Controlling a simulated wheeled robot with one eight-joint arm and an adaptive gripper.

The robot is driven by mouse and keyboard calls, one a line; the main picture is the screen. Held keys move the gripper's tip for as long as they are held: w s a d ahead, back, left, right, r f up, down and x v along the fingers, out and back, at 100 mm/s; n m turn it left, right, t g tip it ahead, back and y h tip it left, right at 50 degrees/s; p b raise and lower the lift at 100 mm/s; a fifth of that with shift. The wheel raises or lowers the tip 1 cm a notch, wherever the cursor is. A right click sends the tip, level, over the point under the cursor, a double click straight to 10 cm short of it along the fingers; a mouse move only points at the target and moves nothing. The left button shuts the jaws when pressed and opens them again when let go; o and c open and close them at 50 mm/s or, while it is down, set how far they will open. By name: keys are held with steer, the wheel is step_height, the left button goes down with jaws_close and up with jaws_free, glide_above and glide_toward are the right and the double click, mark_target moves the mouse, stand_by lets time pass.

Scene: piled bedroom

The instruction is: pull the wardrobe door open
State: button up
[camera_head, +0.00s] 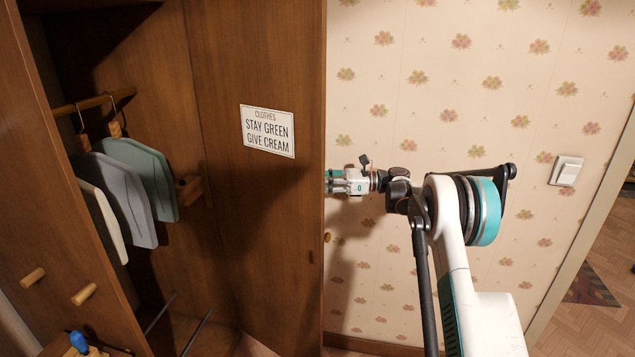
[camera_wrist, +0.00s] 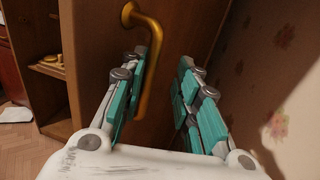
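The wardrobe (camera_head: 62,200) is on the left in the head view, and its dark interior shows. Its brown wooden door (camera_head: 262,215) stands swung open and bears a white sign. The door panel (camera_wrist: 185,25) also fills the middle of the wrist view, with a curved gold handle (camera_wrist: 151,62) on it. My gripper (camera_head: 345,182) is at the door's right edge in the head view, its fingertips hidden behind the door. In the wrist view my gripper (camera_wrist: 162,65) is open, with a gap between the fingers. The handle is close to the left finger; I cannot tell whether they touch.
Several garments (camera_head: 128,190) hang inside the wardrobe. A flower-patterned wall (camera_head: 450,90) with a light switch (camera_head: 565,171) is to the right of the door. A doorway edge stands at the far right. The wrist view shows parquet floor (camera_wrist: 22,150) at lower left.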

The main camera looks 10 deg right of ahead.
steer(key=v, duration=1.2)
steer(key=shift+a, duration=0.1)
